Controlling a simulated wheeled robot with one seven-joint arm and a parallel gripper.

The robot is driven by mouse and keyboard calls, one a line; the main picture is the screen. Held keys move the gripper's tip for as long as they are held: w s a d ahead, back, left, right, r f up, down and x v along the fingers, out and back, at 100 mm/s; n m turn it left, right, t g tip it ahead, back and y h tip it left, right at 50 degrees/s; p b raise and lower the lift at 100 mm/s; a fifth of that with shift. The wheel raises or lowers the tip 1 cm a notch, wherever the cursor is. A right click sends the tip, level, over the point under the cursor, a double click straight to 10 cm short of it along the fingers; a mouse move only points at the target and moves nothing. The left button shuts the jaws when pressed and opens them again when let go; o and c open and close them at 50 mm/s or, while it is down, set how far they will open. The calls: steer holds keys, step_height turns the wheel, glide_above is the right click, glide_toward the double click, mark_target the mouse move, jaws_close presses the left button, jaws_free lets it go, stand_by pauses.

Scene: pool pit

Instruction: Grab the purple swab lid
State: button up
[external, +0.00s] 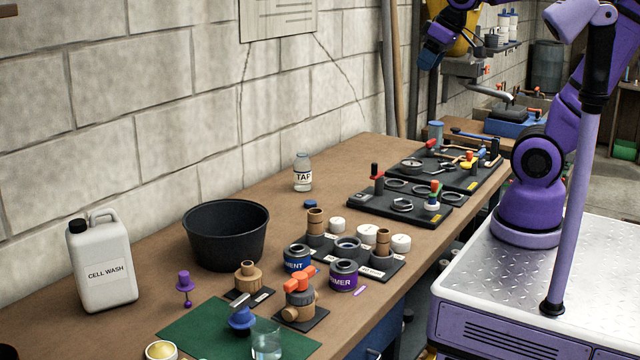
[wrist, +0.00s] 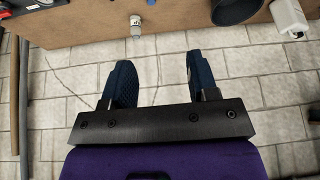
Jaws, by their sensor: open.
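The purple swab lid (external: 184,281) is at the left of the bench in the external view. It has a wide cap on top and a thin stem with a small purple ball at the bottom, standing between the white jug and the green mat. I do not see it in the wrist view. My gripper (external: 434,58) is raised high near the wall at the upper right of the external view, far from the lid. In the wrist view my gripper (wrist: 161,75) has its two dark blue fingers spread wide with nothing between them.
The cell wash jug (external: 102,268) and black tub (external: 226,236) stand beside the lid. A green mat (external: 200,325) lies in front. The TAP bottle (external: 302,174), a purple primer can (external: 343,276) and black tool trays (external: 408,205) crowd the bench. The wall runs along its back.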

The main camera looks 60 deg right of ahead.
steer(key=w+a+n, duration=0.2)
steer(key=w+a, duration=0.8)
steer(key=w, duration=0.4)
steer(key=n+g+y, duration=0.2)
steer(key=n, duration=0.3)
glide_above(184, 273)
steer(key=s+d, duration=0.2)
steer(key=d, duration=0.1)
step_height(184, 273, down, 31)
steer(key=x, duration=0.4)
steer(key=shift+s+a+f, duration=0.1)
steer(key=shift+a+f, duration=0.25)
steer(key=shift+a, duration=0.05)
steer(key=shift+x, duration=3.25)
steer(key=shift+a, duration=0.2)
steer(key=c, duration=0.6)
